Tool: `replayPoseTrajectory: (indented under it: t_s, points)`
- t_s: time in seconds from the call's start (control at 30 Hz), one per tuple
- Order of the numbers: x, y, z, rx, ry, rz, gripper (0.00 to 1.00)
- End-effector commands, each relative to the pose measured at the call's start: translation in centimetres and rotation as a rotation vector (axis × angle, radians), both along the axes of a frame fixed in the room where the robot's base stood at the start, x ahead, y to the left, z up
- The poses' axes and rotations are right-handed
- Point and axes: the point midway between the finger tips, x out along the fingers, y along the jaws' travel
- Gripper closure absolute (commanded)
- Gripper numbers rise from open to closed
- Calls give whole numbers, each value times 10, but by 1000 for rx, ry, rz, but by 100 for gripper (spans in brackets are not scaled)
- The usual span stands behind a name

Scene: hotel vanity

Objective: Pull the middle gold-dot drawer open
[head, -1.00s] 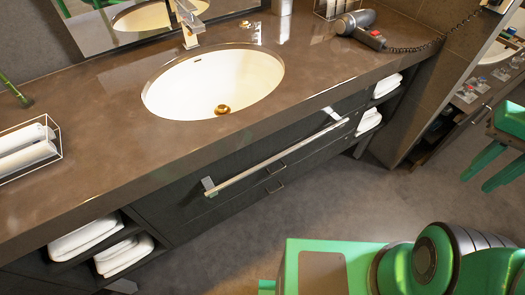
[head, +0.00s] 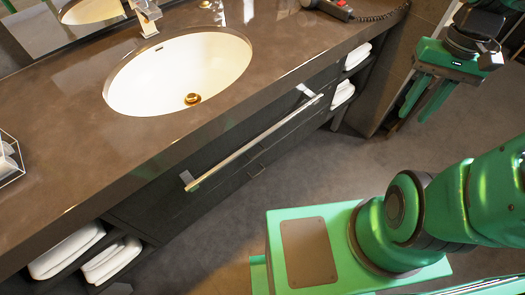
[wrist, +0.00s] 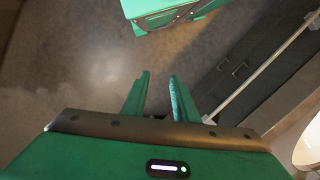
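The dark drawer fronts (head: 225,178) are under the vanity counter, behind a long silver bar (head: 250,140). A small dark handle (head: 257,170) shows below the bar. In the wrist view, two small handles (wrist: 240,69) show on the dark fronts, right of my fingers. The fronts look shut. I cannot make out any gold dot, so I cannot tell which drawer is the middle one. My green gripper (head: 414,117) is above the floor at the upper right, apart from the drawers. In the wrist view its fingers (wrist: 160,76) are apart with nothing between them.
The brown counter (head: 120,150) with a white oval sink (head: 180,75) overhangs the drawers. Open shelves with white towels (head: 66,250) flank them. The bar stands out in front of the fronts. The grey floor (head: 340,160) between my base and the vanity is clear.

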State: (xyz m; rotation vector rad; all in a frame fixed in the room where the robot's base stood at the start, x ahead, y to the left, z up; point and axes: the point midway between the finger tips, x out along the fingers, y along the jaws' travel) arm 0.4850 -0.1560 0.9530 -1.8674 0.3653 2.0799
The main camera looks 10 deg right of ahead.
Motion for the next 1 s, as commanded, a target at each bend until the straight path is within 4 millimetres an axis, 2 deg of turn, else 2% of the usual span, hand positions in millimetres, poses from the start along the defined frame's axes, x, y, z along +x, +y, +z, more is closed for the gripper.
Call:
replayPoseTrajectory:
  t_s: [0.2,0.5,0.8,1.0]
  points:
    - [51,11,-38,95,69,108,74]
    - [107,36,-105,278,130,238,74]
    - [145,72,-182,515,155,330,74]
    - [160,102,-232,697,148,366,74]
